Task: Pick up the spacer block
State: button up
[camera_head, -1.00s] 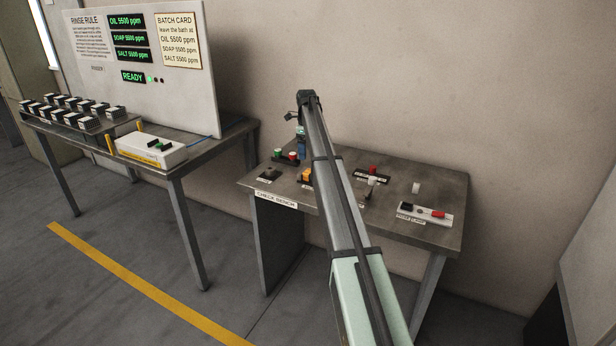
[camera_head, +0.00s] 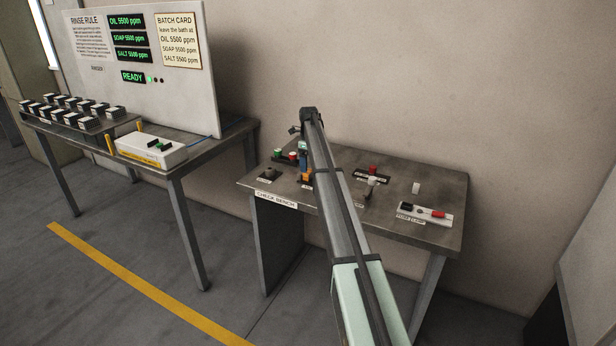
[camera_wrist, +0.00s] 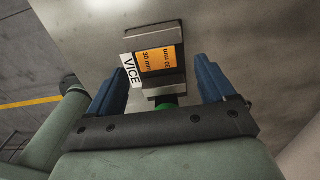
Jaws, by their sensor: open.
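The spacer block is orange and marked 30 mm (camera_wrist: 160,60). It sits between the dark jaws of a vice (camera_wrist: 142,40) with a white VICE label, in the wrist view. In the head view the orange block (camera_head: 306,177) shows on the check bench, partly hidden by my arm. My gripper (camera_wrist: 161,68) is open, with one blue finger on each side of the vice and block. Nothing is held. In the head view my gripper (camera_head: 302,157) is small and just above the block; whether a finger touches it I cannot tell.
The check bench (camera_head: 400,232) also bears a grey knob (camera_head: 269,174), red and green pieces (camera_head: 284,154) and a white plate with a red part (camera_head: 425,213). A green part (camera_wrist: 165,106) lies near the vice. A second table (camera_head: 190,158) stands left.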

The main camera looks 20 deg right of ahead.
aim_at(308, 175)
jog(key=f, duration=0.5)
jog(key=shift+s+a, duration=0.1)
jog(key=shift+a, duration=0.1)
jog(key=c, duration=1.1)
jog(key=shift+r, duration=0.15)
